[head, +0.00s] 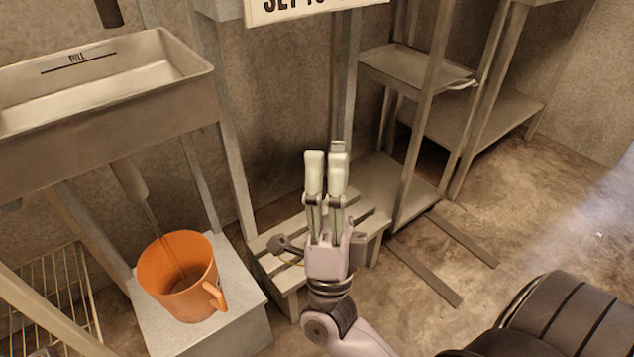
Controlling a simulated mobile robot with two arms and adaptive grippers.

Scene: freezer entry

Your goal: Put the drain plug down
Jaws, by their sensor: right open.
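My right gripper (326,158) reaches up in the middle of the view, over the low slatted stand. Its two pale fingers are apart with a narrow gap, and I see nothing held between them. A small dark object with a thin yellowish loop (283,243) shows just left of the gripper's palm, over the slats. It may be the drain plug, and I cannot tell whether it touches the slats. The metal sink (170,98) is at the upper left, with a drain pipe (129,180) below it. My left gripper is not in view.
An orange mug-shaped bucket (185,285) stands on a pale block (238,312) under the pipe, with a thin streak running down into it. The slatted stand (270,262) is beside it. Metal shelving (440,115) stands behind. A wire rack (55,290) is at lower left.

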